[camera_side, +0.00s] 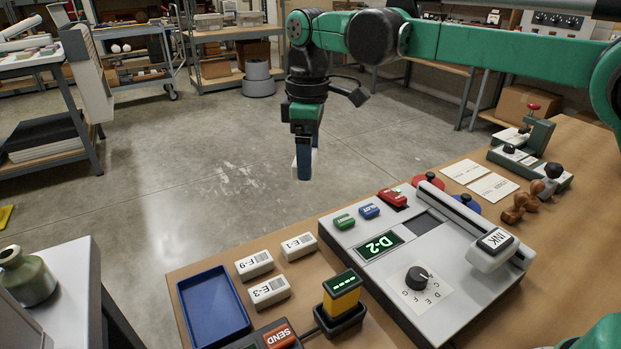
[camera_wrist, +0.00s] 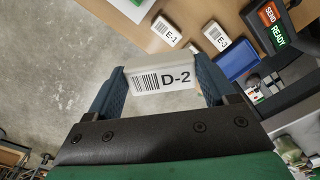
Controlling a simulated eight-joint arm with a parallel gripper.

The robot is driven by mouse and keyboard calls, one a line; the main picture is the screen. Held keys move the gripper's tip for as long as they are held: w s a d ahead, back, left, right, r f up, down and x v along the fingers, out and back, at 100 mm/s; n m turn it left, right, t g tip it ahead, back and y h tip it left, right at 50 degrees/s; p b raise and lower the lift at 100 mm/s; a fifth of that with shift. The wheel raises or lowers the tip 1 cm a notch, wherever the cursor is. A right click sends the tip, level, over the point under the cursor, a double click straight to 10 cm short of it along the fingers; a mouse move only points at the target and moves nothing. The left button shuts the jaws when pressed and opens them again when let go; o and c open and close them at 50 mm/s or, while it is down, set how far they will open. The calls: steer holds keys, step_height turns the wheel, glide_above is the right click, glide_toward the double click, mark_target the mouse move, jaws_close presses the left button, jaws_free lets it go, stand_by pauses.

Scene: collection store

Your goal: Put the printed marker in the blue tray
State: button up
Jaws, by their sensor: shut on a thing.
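My gripper (camera_side: 303,165) is shut on a white marker, printed with a barcode and "D-2" (camera_wrist: 162,79) in the wrist view. In the side view the gripper hangs beyond the table's far edge, over the floor, with only a sliver of the marker visible. The blue tray (camera_side: 243,329) lies at the table's front left corner, and its inside looks empty. It also shows in the wrist view (camera_wrist: 238,64), partly cut off by other things. Other white markers lie beside the tray: F-9 (camera_side: 254,265), E-1 (camera_side: 299,246) and E-3 (camera_side: 269,291).
A grey printing machine (camera_side: 441,309) with a dial, coloured buttons and a display reading "D-2" fills the table's middle. A yellow handheld device (camera_side: 342,296) stands upright between it and the tray. A box with a red SEND button (camera_side: 279,337) is at the front. Stamps (camera_side: 517,207) lie right.

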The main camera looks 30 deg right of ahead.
steer(key=a+f+n, duration=0.4)
steer(key=a, duration=0.6)
steer(key=n, duration=0.4)
glide_above(215, 307)
step_height(215, 307, down, 4)
step_height(215, 307, down, 8)
steer(key=shift+f, duration=0.1)
